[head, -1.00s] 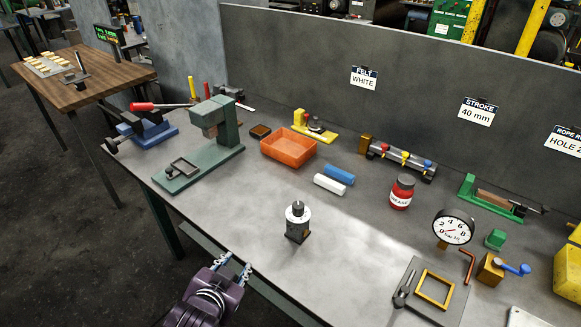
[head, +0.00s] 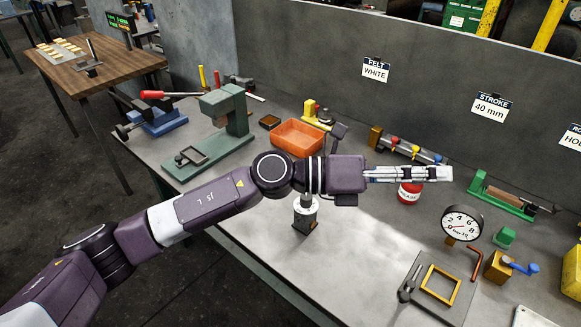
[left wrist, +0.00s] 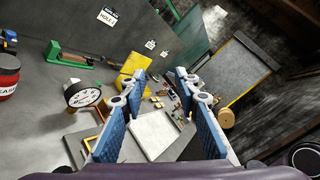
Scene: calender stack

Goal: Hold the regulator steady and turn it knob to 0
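A small upright metal cylinder (head: 305,212) with a dark base stands on the grey bench, partly hidden behind my left arm; its black top knob is hardly visible now. A round white gauge (head: 461,225) with a red needle stands further right; it also shows in the left wrist view (left wrist: 83,95). I cannot tell for certain which of these is the regulator. My left gripper (head: 446,173) reaches right above the bench, over the red jar. In the left wrist view its blue-padded fingers (left wrist: 159,84) are apart with nothing between them. My right gripper is not in view.
A red jar (head: 410,193) stands below my left gripper. A yellow square frame (head: 440,286), a brass block with blue handle (head: 500,266) and a green clamp (head: 500,202) lie to the right. An orange tray (head: 297,138) and a green press (head: 225,115) stand left.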

